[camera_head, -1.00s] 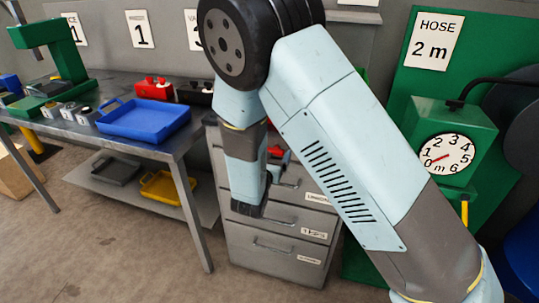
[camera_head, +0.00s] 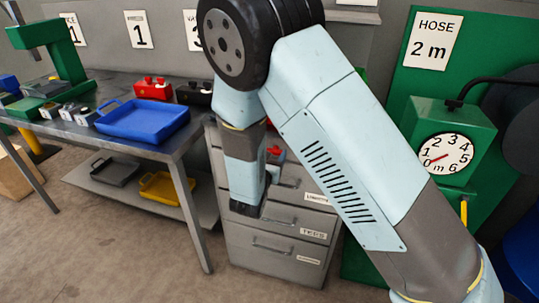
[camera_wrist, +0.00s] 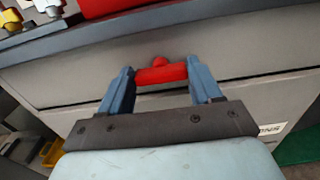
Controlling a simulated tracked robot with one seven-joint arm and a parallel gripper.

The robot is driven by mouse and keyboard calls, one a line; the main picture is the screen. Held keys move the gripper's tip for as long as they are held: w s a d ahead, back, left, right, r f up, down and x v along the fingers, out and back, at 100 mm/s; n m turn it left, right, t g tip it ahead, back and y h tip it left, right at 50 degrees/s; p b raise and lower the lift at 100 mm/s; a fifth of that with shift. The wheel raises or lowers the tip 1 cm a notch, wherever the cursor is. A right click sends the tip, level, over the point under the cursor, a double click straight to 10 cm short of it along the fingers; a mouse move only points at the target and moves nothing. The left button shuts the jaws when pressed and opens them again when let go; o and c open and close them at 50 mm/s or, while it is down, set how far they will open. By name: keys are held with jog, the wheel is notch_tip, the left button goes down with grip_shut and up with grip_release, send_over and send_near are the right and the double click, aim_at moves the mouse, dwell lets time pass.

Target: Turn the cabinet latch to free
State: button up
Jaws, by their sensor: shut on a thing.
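The cabinet latch (camera_wrist: 160,74) is a red bar with a round red boss above its middle, on the grey front of the cabinet (camera_wrist: 255,75). It lies nearly level across the wrist view, its right end slightly higher. My gripper (camera_wrist: 161,78) is shut on the latch, with one blue finger at each end of the bar. In the head view my wrist hangs in front of the cabinet (camera_head: 277,266), and a bit of red latch (camera_head: 276,153) shows beside it. My arm hides part of the cabinet's upper front there.
A metal bench with a blue tray (camera_head: 150,120) stands left of the cabinet. A yellow tray (camera_head: 163,188) lies on its lower shelf. A green panel with a hose dial (camera_head: 446,155) stands at the right. Open floor lies in front of the bench.

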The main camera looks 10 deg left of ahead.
jog(key=shift+s+a+m, duration=0.1)
jog(key=shift+a+m, duration=0.05)
jog(key=shift+m, duration=0.15)
jog(key=m, duration=0.8)
jog(key=shift+d+f+m, duration=0.15)
jog(key=shift+d+m, duration=0.1)
jog(key=shift+m, duration=0.05)
jog(key=shift+s+d+f+m, duration=0.1)
jog(key=shift+f+m, duration=0.05)
jog(key=shift+m, duration=1.95)
jog(key=shift+d+f+m, duration=0.1)
jog(key=shift+f+m, duration=0.05)
jog(key=shift+m, duration=1.95)
jog(key=o, duration=1.1)
jog(key=shift+c, duration=0.2)
jog(key=shift+r, duration=0.1)
